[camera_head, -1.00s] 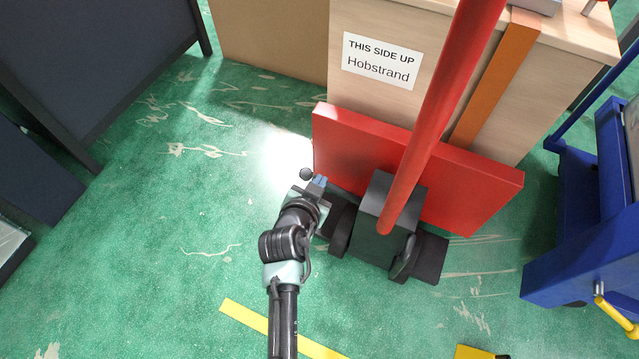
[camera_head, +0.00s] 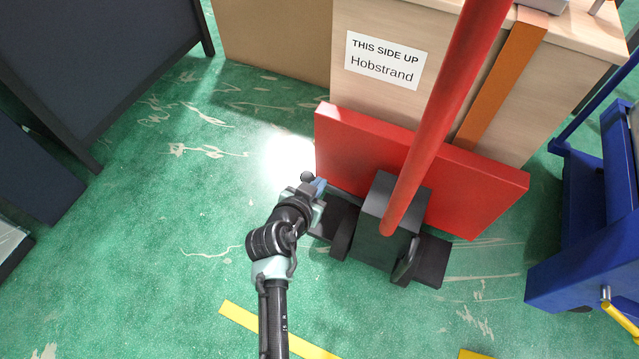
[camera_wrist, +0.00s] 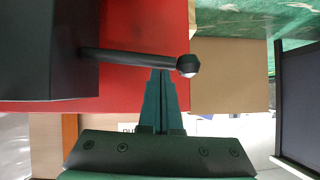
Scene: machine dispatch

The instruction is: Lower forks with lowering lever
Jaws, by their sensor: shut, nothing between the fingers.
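The lowering lever (camera_wrist: 135,60) is a dark rod with a round black knob (camera_wrist: 188,66). In the wrist view it sticks out to the right from a dark block (camera_wrist: 45,50). In the head view the knob (camera_head: 307,177) shows just beyond my gripper (camera_head: 318,186). My gripper (camera_wrist: 160,90) is shut and empty, its fingertips close to the rod just left of the knob; I cannot tell whether they touch. The truck has a red handle pole (camera_head: 440,120), a dark wheeled base (camera_head: 378,235) and a red panel (camera_head: 480,190). The forks are not visible.
A wooden crate (camera_head: 400,110) labelled "THIS SIDE UP Hobstrand" stands behind the red panel. A blue frame (camera_head: 575,250) is at the right and a dark panel (camera_head: 90,60) at the upper left. Green floor (camera_head: 170,220) is open at the left.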

